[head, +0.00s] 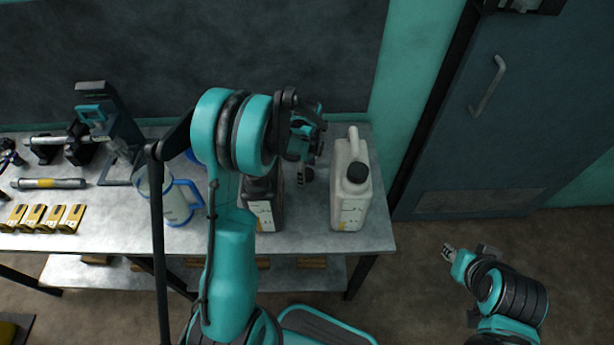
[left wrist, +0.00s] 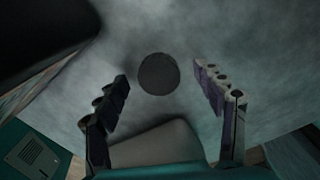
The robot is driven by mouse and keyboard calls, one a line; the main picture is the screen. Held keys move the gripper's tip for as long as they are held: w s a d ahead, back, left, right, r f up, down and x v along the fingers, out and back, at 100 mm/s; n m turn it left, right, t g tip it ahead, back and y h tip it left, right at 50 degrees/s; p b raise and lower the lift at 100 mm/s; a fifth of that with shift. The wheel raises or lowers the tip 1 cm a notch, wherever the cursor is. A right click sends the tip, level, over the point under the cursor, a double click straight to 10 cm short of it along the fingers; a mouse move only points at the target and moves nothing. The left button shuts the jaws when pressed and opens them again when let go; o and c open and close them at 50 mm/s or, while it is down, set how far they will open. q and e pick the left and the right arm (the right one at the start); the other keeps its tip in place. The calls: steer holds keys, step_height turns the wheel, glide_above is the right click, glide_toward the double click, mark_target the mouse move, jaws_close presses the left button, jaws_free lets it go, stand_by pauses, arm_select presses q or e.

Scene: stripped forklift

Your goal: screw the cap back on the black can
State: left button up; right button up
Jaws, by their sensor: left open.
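The black can (head: 263,205) stands on the workbench, its upper part largely hidden behind my left arm. Its neck cannot be made out. A dark round cap (left wrist: 158,74) lies on the grey bench top in the left wrist view, between and beyond my open left fingertips (left wrist: 163,83), with bare surface around it. In the head view my left gripper (head: 305,142) hangs over the bench between the black can and the white can. A large dark shape (left wrist: 45,30), apparently the black can, fills the wrist view's upper left. My right gripper (head: 450,253) is off the bench, small in view.
A white can (head: 350,185) with a black cap stands to the right, near the bench's right end. A blue-handled jug (head: 178,200), yellow blocks (head: 42,217) and a tool stand (head: 108,115) are on the left. The bench front (head: 310,235) between the cans is clear.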

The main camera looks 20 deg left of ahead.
mark_target(307, 173)
arm_select(q)
steer(key=shift+r, duration=0.1)
steer(key=c, duration=0.9)
steer(key=shift+o, duration=0.2)
step_height(307, 173, up, 10)
steer(key=p, duration=0.3)
